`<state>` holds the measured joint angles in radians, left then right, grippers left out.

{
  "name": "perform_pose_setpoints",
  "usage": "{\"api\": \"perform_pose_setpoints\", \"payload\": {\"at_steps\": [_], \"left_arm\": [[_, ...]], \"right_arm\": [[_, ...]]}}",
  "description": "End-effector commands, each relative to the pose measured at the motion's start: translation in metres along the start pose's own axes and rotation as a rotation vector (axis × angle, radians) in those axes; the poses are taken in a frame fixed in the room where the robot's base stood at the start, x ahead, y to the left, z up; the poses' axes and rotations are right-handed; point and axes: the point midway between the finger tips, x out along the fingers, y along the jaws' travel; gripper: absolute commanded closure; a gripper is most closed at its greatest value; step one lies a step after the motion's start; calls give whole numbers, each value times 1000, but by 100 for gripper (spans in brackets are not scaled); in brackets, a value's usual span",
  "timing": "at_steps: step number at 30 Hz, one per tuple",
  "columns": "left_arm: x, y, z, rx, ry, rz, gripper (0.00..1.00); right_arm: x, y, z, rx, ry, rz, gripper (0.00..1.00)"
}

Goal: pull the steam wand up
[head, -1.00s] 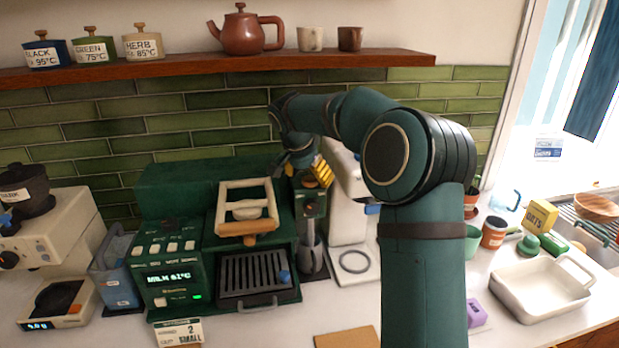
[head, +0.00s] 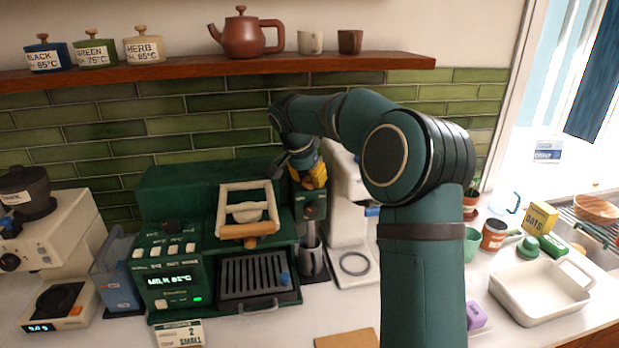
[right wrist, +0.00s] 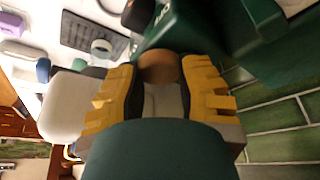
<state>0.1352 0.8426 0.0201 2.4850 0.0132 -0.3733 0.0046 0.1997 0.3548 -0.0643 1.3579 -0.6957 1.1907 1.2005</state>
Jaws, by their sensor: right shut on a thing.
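The green machine (head: 160,190) stands against the tiled wall. The steam wand (head: 310,232) hangs from its right side, down towards a dark metal jug (head: 313,262); whether its tip is inside the jug is hard to tell. My right gripper (head: 313,180), with yellow fingers, is at the top of the wand's housing. In the right wrist view, the fingers close around a brown, rounded grip (right wrist: 158,68), which appears to belong to the steam wand. The finger pads and my wrist hide part of it. My left gripper is not in view.
A white appliance (head: 347,215) stands close on the right of the wand. A wooden shelf (head: 215,67) with a teapot (head: 245,33) and canisters runs above. A white dish (head: 540,290) is at the right. Counter in front of the machine is mostly clear.

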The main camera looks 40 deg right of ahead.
Motion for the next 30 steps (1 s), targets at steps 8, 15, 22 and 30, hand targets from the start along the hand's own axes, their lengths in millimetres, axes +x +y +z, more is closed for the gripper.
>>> {"api": "perform_pose_setpoints", "payload": {"at_steps": [8,15,22,30], "left_arm": [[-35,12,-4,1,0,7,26],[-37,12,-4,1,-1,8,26],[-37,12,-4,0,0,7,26],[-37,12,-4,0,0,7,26]], "right_arm": [[-46,0,-21,3,8,-7,100],[-51,0,-23,3,9,-7,100],[-51,0,-23,4,10,-8,36],[-50,0,-22,2,6,-6,25]]}}
